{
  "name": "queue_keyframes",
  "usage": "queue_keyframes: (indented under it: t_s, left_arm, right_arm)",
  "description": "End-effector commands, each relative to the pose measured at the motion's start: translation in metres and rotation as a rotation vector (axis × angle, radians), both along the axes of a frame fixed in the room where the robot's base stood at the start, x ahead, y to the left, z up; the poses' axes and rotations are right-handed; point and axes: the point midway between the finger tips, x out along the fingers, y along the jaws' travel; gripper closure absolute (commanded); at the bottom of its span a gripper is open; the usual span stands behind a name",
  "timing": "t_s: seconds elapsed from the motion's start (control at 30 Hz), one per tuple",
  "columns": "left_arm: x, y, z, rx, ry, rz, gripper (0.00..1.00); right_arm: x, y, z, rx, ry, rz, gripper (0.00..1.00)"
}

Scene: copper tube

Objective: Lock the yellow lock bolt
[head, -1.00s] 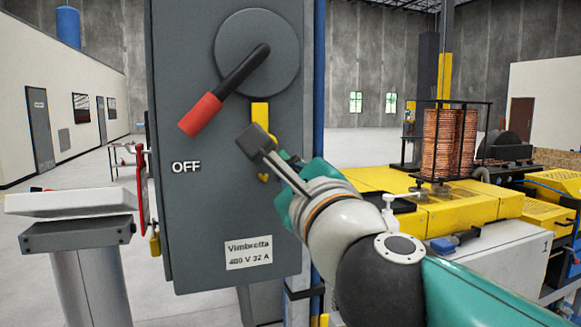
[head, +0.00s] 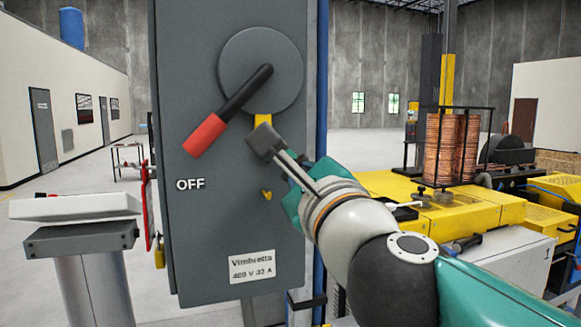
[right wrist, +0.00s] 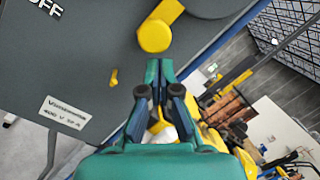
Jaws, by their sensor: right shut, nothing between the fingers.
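The yellow lock bolt (head: 263,120) shows just below the round dial of the grey switch cabinet, partly hidden behind my right gripper (head: 262,141). In the right wrist view the bolt (right wrist: 156,34) is a yellow bar with a rounded end. A small yellow piece (head: 266,195) sits lower on the panel and also shows in the right wrist view (right wrist: 114,77). My right gripper (right wrist: 160,68) is shut and empty, just below the bolt's rounded end in that view; I cannot tell whether they touch. The red-tipped handle (head: 206,134) points down-left to OFF. My left gripper is out of view.
The grey cabinet (head: 213,235) fills the centre-left. A pedestal with a white top (head: 75,206) stands left of it. Yellow machinery (head: 450,212) with copper coils (head: 452,148) stands to the right. Open floor lies behind.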

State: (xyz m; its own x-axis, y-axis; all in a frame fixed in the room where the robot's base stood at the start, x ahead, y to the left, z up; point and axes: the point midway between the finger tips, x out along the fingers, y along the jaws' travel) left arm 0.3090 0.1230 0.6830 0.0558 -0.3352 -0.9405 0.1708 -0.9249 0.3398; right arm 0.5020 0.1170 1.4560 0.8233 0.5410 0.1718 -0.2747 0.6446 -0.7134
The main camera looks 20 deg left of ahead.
Motion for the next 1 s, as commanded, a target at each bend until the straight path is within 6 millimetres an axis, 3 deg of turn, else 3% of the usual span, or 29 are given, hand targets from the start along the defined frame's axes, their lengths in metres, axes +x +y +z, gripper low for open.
queue_keyframes:
  t_s: [0.2, 0.23, 0.4, 0.6, 1.0]
  left_arm:
    - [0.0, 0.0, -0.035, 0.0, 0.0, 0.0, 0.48]
    - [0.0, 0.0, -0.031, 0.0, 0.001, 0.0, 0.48]
    - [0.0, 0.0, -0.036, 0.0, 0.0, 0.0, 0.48]
    - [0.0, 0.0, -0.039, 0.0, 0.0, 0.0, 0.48]
    - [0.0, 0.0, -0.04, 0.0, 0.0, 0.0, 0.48]
  right_arm:
    - [0.009, -0.024, -0.035, 0.0, 0.003, -0.005, 1.0]
    - [0.0, -0.028, -0.029, 0.003, -0.002, -0.001, 1.0]
    - [-0.034, -0.048, -0.034, 0.001, -0.001, 0.0, 1.0]
    - [-0.062, -0.067, -0.039, 0.001, 0.001, 0.0, 1.0]
    - [-0.075, -0.075, -0.042, -0.001, 0.003, 0.0, 1.0]
